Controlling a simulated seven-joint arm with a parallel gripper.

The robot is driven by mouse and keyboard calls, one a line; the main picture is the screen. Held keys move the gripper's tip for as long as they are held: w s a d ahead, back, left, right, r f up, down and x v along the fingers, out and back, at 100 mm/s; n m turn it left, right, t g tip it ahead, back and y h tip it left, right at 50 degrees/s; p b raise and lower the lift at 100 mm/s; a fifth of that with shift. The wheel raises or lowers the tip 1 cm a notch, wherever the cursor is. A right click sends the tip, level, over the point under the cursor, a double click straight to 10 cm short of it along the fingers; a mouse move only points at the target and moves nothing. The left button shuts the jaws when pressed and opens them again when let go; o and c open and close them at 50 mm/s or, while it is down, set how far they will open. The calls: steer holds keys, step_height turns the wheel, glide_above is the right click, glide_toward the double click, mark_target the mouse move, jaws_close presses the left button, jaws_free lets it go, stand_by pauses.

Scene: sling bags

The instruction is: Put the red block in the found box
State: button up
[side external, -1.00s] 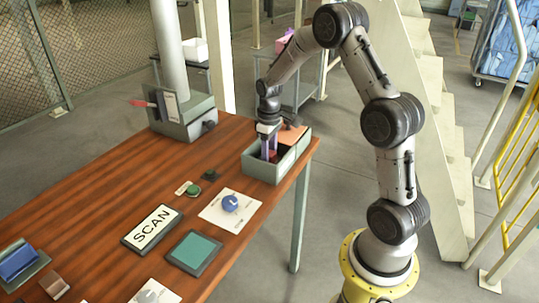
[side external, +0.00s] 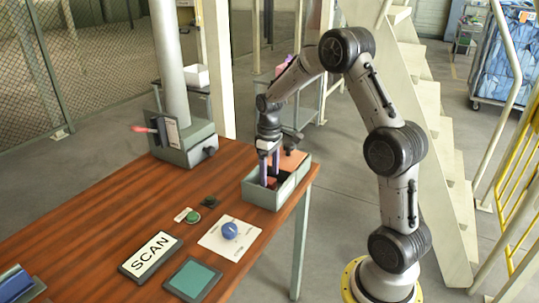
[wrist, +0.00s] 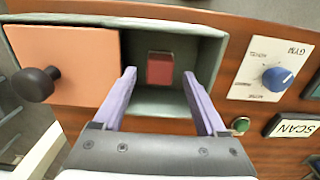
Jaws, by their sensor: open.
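The red block (wrist: 160,68) lies on the floor of the open compartment of a grey-green box (wrist: 215,62). In the side external view, this box (side external: 268,203) stands at the table's right end. My gripper (wrist: 164,78) is open, and its purple fingers stand apart on either side of the block in the wrist picture, with none seen touching it. In the side external view, my gripper (side external: 270,184) points down at the open compartment, with the fingertips partly hidden by the wall. I cannot identify a found box by any label.
An orange panel (wrist: 75,62) with a dark knob (wrist: 36,84) covers the box's other half. A blue dial (side external: 230,230), a green button (side external: 193,216), a SCAN sign (side external: 151,256) and a teal pad (side external: 193,278) occupy the table. A grey box-like unit (side external: 187,146) stands at the back.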

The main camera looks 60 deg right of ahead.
mark_target(269, 180)
step_height(269, 180, up, 8)
steer(key=s+a+r+t, duration=0.1)
steer(key=s+a+r, duration=0.3)
steer(key=a+r, duration=0.25)
steer(key=s+a+t, duration=0.2)
steer(key=s+a, duration=0.4)
steer(key=s, duration=0.2)
steer(key=s+a+r+t, duration=0.1)
steer(key=s+a+t, duration=0.1)
steer(key=s+a, duration=0.4)
steer(key=s, duration=0.3)
steer(key=shift+s+a+t, duration=0.25)
steer(key=shift+s+t, duration=0.05)
steer(key=shift+r, duration=0.1)
